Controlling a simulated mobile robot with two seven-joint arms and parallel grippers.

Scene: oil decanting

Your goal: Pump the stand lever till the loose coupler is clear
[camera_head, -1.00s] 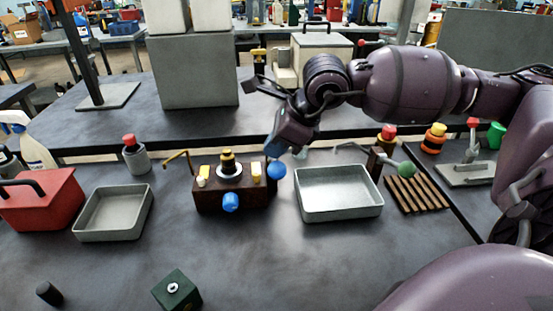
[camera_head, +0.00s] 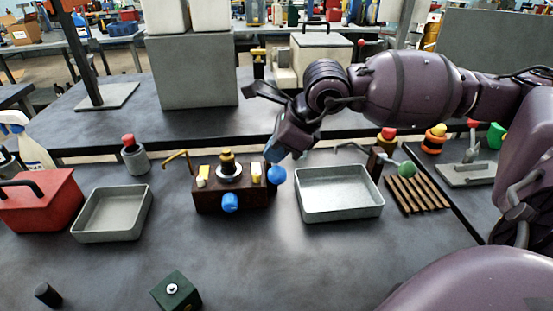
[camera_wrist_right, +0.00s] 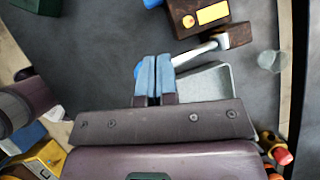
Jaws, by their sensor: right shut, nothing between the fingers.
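The stand (camera_head: 215,199) is a brown block on the bench, with a yellow and black fitting (camera_head: 228,162) on top and a blue cylinder (camera_head: 230,202) at its front. Its lever carries a blue ball (camera_head: 277,175) at the right end. In the right wrist view a pale lever rod (camera_wrist_right: 197,52) runs from the brown block toward my fingers. My right gripper (camera_head: 271,154) is shut and empty, with its fingertips close above the ball; contact cannot be told. Its blue fingers (camera_wrist_right: 154,78) partly hide the ball in the wrist view. I cannot tell which part is the loose coupler. My left gripper is out of view.
A metal tray (camera_head: 340,211) stands right of the stand, another tray (camera_head: 111,231) to its left. A red box (camera_head: 40,203), a green block (camera_head: 175,292) and a wooden slatted rack (camera_head: 417,194) are also on the bench.

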